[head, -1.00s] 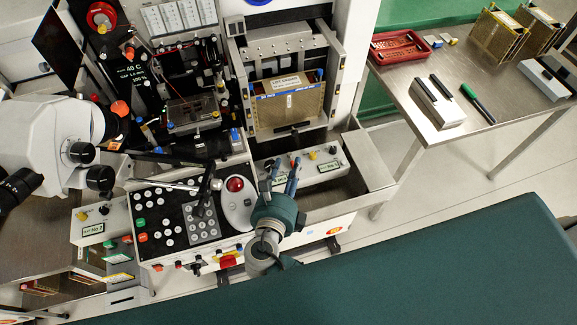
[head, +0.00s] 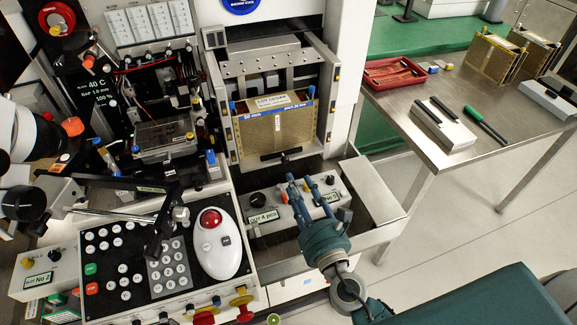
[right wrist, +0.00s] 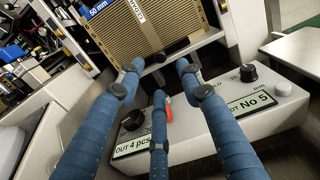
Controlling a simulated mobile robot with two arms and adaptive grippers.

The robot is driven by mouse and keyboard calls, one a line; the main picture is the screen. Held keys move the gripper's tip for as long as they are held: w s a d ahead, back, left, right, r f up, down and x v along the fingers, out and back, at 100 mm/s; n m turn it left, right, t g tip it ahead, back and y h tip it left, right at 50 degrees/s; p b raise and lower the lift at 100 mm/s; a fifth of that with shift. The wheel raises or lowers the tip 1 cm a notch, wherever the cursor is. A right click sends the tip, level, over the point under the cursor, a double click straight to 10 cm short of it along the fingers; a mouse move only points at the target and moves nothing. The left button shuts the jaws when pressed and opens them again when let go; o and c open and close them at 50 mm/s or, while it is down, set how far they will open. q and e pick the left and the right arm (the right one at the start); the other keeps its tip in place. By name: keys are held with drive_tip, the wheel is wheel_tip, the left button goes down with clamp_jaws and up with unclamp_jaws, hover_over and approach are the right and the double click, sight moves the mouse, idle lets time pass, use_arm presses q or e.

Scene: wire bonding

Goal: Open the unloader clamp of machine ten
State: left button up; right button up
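A brass-coloured ribbed magazine (head: 275,125) with a blue top edge and a lot label stands in the unloader bay. It also shows at the top of the right wrist view (right wrist: 150,30). A small dark clamp-like part (head: 290,158) sits at the magazine's lower front edge; whether it is open or shut I cannot tell. My right gripper (head: 308,190) has blue fingers, spread and empty, above the unloader control box (head: 262,225). In the right wrist view my fingertips (right wrist: 158,76) are just short of the dark part (right wrist: 157,58), apparently apart from it. My left gripper is out of view.
The control box carries black knobs and an orange-red switch (right wrist: 168,108) under my fingers. A keypad panel (head: 130,265) with a red trackball (head: 210,218) is at left. A steel table (head: 405,100) with a red tray (head: 395,72) and magazines stands at right.

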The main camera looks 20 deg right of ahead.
sight(286, 162)
drive_tip(key=w+p, duration=0.1)
drive_tip(key=w, duration=0.6)
drive_tip(key=shift+w+a, duration=0.15)
drive_tip(key=shift+w, duration=0.2)
drive_tip(key=shift+s, duration=0.1)
clamp_jaws()
